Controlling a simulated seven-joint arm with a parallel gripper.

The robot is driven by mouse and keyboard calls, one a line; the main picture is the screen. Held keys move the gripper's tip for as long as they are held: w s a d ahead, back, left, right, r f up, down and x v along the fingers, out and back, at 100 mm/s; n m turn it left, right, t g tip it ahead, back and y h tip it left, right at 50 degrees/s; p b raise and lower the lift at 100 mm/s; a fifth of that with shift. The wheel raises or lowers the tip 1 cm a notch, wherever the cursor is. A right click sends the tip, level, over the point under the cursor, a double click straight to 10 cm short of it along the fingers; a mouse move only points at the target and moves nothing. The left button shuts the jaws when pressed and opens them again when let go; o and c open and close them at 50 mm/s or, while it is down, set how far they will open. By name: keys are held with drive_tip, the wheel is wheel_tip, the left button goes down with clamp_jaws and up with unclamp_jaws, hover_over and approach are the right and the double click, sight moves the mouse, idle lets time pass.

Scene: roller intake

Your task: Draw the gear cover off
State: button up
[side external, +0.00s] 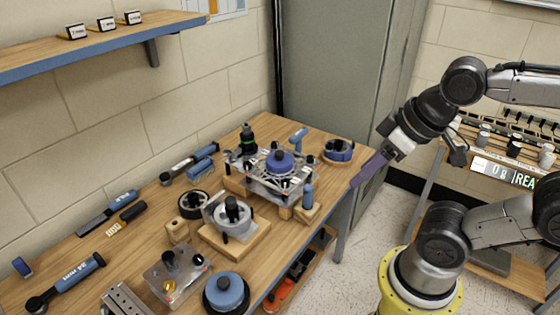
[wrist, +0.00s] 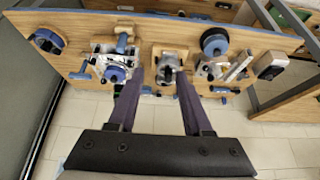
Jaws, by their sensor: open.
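Which part is the gear cover I cannot tell for sure. A clear-and-metal unit with a blue knob (side external: 280,163) stands on wooden blocks at the bench's right part; it also shows in the wrist view (wrist: 115,72), left of centre. Beside it a grey round housing with a black knob (side external: 232,212) sits on a wooden block; in the wrist view this housing (wrist: 168,66) appears between my fingertips, at a distance. My gripper (side external: 366,172) is open and empty, its dark purple fingers off the bench's right edge. In the wrist view the fingers (wrist: 157,74) are spread apart.
A blue-topped round part (side external: 227,293), a grey box with knobs (side external: 178,273) and hand tools (side external: 65,283) lie on the wooden bench. A blue-handled ring (side external: 338,150) is near the far right corner. A wall shelf (side external: 100,42) hangs at upper left. A grey cabinet (side external: 335,70) stands behind.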

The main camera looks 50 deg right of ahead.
drive_tip(key=shift+o, duration=1.4)
drive_tip(key=w+r+m, duration=0.6)
drive_tip(key=r+m, duration=0.1)
drive_tip(key=m+g, duration=0.6)
drive_tip(key=m, duration=0.5)
hover_over(280, 152)
wheel_tip(280, 152, down, 16)
drive_tip(key=shift+a+f, duration=0.1)
drive_tip(key=shift+f, duration=4.5)
